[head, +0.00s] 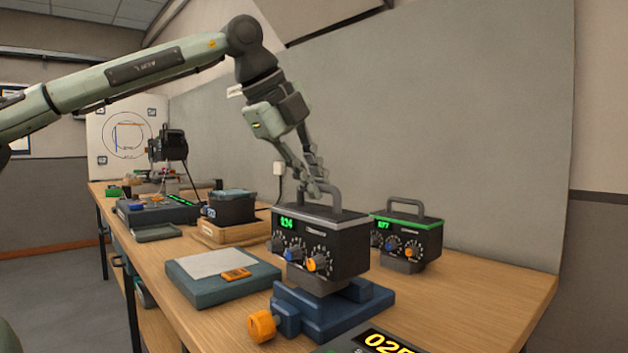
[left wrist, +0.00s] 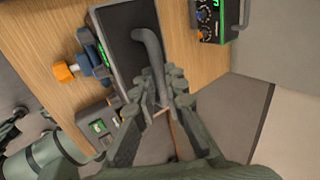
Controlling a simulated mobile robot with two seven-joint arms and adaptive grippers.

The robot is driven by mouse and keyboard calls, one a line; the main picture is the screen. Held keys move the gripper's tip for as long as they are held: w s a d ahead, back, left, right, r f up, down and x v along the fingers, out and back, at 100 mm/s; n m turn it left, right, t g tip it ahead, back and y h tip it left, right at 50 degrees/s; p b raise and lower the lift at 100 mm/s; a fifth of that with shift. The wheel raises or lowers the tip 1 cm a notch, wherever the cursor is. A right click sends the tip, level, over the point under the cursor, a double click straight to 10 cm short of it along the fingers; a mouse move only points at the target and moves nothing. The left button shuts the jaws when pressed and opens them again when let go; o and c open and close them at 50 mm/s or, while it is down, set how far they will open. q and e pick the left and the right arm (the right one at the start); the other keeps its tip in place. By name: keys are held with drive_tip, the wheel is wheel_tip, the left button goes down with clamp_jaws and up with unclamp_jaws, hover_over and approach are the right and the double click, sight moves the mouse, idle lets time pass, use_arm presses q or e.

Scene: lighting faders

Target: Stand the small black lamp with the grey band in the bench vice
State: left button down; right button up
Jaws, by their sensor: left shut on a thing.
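The small black lamp with the grey band (head: 322,240) is a box with a green display, several knobs and a grey top handle. It is upright over the blue bench vice (head: 350,318), its foot at the jaws; I cannot tell whether the foot rests between them. My left gripper (head: 316,186) comes from above and is shut on the lamp's handle. In the left wrist view the gripper (left wrist: 168,98) closes around one end of the handle, above the lamp's dark top (left wrist: 118,38). The vice (left wrist: 92,50) is partly hidden there behind the lamp. My right gripper is not in view.
A similar black box with a green band (head: 408,240) stands close to the right. A flat grey-blue case (head: 205,290) lies left of the vice, with a wooden tray (head: 215,237) behind it. A yellow-digit display (head: 385,342) is in front. Bench is clear at the right.

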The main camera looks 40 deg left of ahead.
sight(319, 210)
use_arm(q)
drive_tip(key=shift+f+b, duration=0.5)
drive_tip(key=shift+b, duration=0.1)
drive_tip(key=shift+f+b, duration=0.7)
drive_tip(key=shift+f, duration=0.05)
idle(0.9)
drive_tip(key=c, duration=1.5)
unclamp_jaws()
drive_tip(key=shift+o, duration=0.5)
drive_tip(key=shift+s+f, duration=0.1)
drive_tip(key=shift+f, duration=0.25)
drive_tip(key=o, duration=1.4)
drive_tip(key=shift+r, duration=0.15)
wheel_tip(319, 210, up, 8)
drive_tip(key=p, duration=0.6)
